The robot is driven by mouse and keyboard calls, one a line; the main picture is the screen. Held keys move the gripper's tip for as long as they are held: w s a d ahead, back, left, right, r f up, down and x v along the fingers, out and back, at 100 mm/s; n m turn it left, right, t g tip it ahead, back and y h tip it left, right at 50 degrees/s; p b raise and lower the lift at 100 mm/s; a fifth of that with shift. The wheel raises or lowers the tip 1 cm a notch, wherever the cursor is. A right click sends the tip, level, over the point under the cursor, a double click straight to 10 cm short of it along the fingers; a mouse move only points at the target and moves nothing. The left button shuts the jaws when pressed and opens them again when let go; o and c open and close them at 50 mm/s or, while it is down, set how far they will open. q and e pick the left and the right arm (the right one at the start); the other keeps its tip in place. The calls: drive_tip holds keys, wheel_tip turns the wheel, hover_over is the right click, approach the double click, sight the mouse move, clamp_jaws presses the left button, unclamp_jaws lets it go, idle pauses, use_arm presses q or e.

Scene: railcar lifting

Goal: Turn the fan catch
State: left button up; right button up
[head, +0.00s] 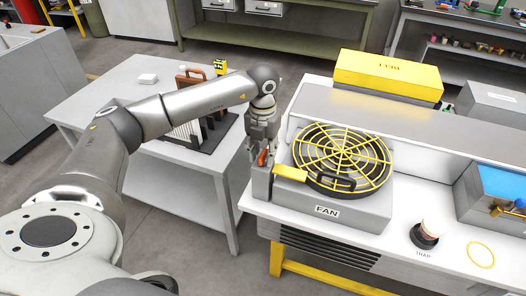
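The fan (342,158) has a round black body under a yellow wire grille, with a black handle at its front. It sits on a grey housing labelled FAN (327,211). A flat yellow tab (290,173) sticks out at the fan's left front edge. My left gripper (261,152) points down just left of the fan, above the housing's left edge. A small orange-red piece (262,158), possibly the catch, shows at its fingertips. I cannot tell whether the fingers grip it or only stand beside it. My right gripper is not in view.
A yellow box (389,75) stands behind the fan. A black piece marked TRAP (424,236) and a yellow ring (481,254) are on the white top at right. A blue-topped grey box (502,185) is farther right. A grey table (110,98) with a rack stands at left.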

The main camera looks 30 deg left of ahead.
sight(263, 153)
use_arm(q)
wheel_tip(263, 153, up, 12)
idle(0.6)
idle(0.4)
